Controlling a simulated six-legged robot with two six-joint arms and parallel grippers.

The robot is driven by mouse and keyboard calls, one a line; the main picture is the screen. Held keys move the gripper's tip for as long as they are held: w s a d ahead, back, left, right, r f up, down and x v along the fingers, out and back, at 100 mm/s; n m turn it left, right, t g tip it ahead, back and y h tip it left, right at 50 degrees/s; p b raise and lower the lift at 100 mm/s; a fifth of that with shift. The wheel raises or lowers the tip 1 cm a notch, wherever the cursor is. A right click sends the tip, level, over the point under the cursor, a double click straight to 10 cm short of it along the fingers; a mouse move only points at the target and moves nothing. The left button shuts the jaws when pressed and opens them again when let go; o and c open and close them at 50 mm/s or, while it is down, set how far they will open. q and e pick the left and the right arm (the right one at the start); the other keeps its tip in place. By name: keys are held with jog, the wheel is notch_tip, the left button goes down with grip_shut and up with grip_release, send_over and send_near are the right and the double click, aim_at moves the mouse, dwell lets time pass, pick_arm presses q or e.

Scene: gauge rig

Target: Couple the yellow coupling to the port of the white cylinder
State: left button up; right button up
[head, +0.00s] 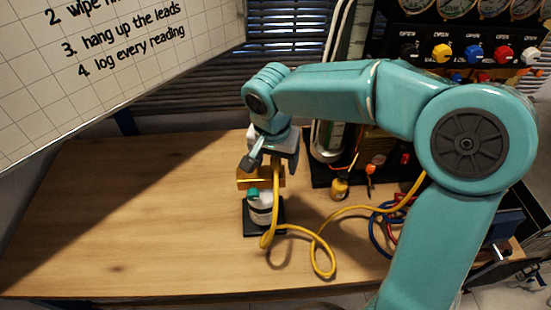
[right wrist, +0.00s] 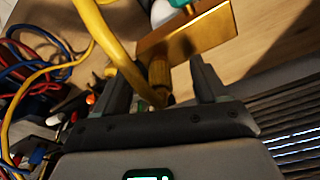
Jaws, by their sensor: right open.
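The white cylinder (head: 261,212) stands upright on a black base at the middle of the bench, with a green valve knob on top. A gold block (head: 246,184) is at its top; it also shows in the right wrist view (right wrist: 205,35). My right gripper (head: 270,163) is above the block. Its fingers are open, one on each side of the brass-yellow coupling (right wrist: 158,74), with gaps visible. The coupling's far end meets the gold block in the picture; whether it is seated in the port is hidden. A yellow hose (head: 277,185) runs from the coupling. My left gripper is out of view.
The hose loops over the bench (head: 130,220) to the right. A small yellow fitting (head: 340,188) stands near the gauge panel, with blue and red hoses (head: 385,220) beside it. A whiteboard (head: 110,60) overhangs the back left. The left bench is clear.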

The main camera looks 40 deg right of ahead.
notch_tip(320, 180, up, 16)
jog(key=s+a, duration=0.1)
jog(key=a, duration=0.1)
jog(key=shift+s+p, duration=0.2)
jog(key=shift+p, duration=0.2)
jog(key=shift+s, duration=0.1)
